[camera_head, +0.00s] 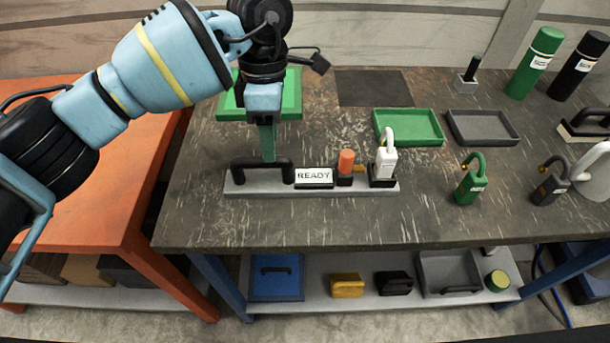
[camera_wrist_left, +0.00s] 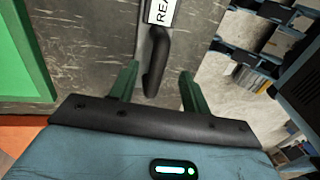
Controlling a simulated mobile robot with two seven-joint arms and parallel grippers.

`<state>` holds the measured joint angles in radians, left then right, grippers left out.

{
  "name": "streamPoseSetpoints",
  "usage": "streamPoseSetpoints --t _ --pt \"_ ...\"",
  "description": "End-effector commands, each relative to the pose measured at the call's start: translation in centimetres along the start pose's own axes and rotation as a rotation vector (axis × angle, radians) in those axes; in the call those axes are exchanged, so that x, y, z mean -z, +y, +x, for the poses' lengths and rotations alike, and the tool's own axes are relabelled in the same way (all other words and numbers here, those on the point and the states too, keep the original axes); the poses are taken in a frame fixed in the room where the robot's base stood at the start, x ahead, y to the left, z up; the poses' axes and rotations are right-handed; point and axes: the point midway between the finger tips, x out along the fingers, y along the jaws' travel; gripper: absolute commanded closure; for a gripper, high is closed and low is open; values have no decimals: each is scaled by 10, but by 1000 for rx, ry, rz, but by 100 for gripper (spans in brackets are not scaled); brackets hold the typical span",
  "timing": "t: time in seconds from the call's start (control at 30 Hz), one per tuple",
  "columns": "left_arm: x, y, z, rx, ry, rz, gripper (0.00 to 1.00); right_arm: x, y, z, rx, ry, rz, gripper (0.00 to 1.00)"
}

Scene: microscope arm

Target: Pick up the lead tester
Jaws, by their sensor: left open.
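What looks like the lead tester is a long light-grey bar (camera_head: 315,190) lying on the dark table. It carries a black handle (camera_head: 262,163) at its left end, a white READY label (camera_head: 314,177), an orange plug-like piece (camera_head: 346,162) and a white hooked piece (camera_head: 386,160). My left gripper (camera_head: 268,155) points down at the handle end. In the left wrist view the green fingers of my open left gripper (camera_wrist_left: 160,75) stand apart, with the black handle (camera_wrist_left: 157,60) in line between them. Whether they touch it cannot be told. My right gripper is not in view.
A green tray (camera_head: 408,142) and a grey tray (camera_head: 482,142) lie behind. A green hooked piece (camera_head: 470,190) and a dark one (camera_head: 549,190) stand to the right. Another green object (camera_head: 290,95) is behind my gripper. The table front is clear. An orange table (camera_head: 110,200) adjoins at left.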

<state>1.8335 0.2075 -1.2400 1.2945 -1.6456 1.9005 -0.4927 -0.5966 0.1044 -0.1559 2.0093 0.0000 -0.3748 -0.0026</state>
Motion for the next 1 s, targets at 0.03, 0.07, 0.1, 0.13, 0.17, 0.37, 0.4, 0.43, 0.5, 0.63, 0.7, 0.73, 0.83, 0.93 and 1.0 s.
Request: streamPoseSetpoints --t 0.03,0.07,0.1,0.13,0.17,0.37,0.4,0.43,0.5,0.63,0.7,0.73,0.83,0.93,1.0 --pt "0 0 3 -1 0 0 53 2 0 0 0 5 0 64" --pt "0 0 3 -1 -1 0 53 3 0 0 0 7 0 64" --pt "0 0 4 -2 -1 0 53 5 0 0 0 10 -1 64" --pt "0 0 4 -2 -1 0 53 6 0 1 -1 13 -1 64" --pt "0 0 5 -1 -1 0 53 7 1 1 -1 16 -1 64" --pt "-7 0 26 2 -1 0 53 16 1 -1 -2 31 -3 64" --pt "-9 1 31 0 -2 0 53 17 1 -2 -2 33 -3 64" --pt "-10 1 35 0 -2 0 53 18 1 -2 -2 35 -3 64" --pt "-9 2 44 1 -1 -1 53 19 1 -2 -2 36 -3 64" --pt "-9 2 54 -1 -2 0 53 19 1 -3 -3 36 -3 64" --pt "-9 2 56 -1 -2 0 53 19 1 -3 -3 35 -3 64" --pt "-9 2 56 -1 -2 0 53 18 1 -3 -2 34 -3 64" --pt "-9 2 56 -1 -2 0 53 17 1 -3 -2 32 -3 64" --pt "-9 2 56 -1 -2 -1 59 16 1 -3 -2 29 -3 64" --pt "-9 2 56 -1 -2 -1 68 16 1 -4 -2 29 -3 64"
